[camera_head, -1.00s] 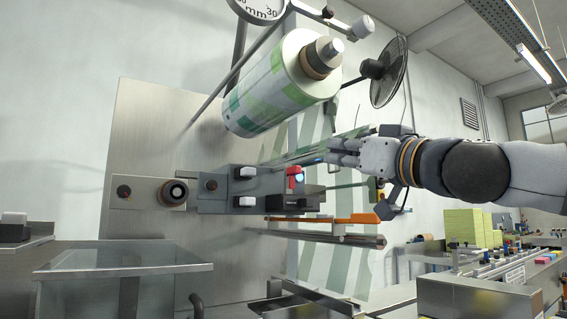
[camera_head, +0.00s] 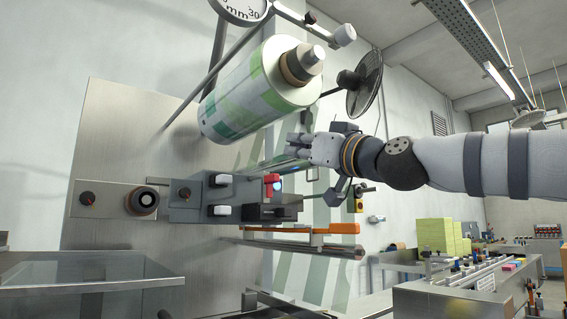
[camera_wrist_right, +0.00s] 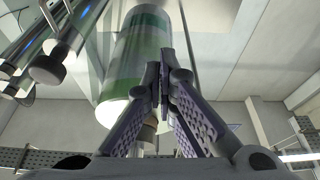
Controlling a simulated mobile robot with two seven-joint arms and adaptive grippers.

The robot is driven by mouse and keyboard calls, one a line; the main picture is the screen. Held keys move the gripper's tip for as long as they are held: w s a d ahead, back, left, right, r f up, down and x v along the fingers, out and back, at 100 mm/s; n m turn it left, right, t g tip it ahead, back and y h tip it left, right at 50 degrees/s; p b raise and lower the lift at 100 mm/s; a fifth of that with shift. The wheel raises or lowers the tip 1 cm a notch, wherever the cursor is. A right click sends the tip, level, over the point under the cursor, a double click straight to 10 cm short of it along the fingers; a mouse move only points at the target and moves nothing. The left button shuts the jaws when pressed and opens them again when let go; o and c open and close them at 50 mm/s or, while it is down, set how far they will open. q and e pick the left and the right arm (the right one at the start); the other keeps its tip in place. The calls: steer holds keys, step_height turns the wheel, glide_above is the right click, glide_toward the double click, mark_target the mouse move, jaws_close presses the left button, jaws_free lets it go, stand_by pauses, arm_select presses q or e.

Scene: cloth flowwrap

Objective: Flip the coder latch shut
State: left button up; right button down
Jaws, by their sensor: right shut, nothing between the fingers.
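The coder is a grey block (camera_head: 230,196) on the metal back plate, left of centre in the head view. A small red latch (camera_head: 271,181) sits on its upper right part, beside a blue-lit spot. I cannot tell from this view whether the latch is fully closed. My right gripper (camera_head: 290,146) is above and a little right of the latch, apart from it. Its fingers are shut and empty; they also show closed together in the right wrist view (camera_wrist_right: 163,78). My left gripper is not in view.
A large green and white film roll (camera_head: 245,100) hangs just above my right gripper. An orange-handled bar (camera_head: 335,228) runs below the coder. A clear-walled bin (camera_head: 90,275) stands lower left. A fan (camera_head: 364,84) is behind the roll.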

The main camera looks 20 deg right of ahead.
mark_target(272, 186)
steer(key=w, duration=0.1)
steer(key=w+a+f, duration=0.1)
steer(key=w+f, duration=0.1)
steer(key=w, duration=0.1)
steer(key=shift+w+a+f, duration=0.1)
steer(key=shift+a+f, duration=0.1)
steer(key=shift+a, duration=0.05)
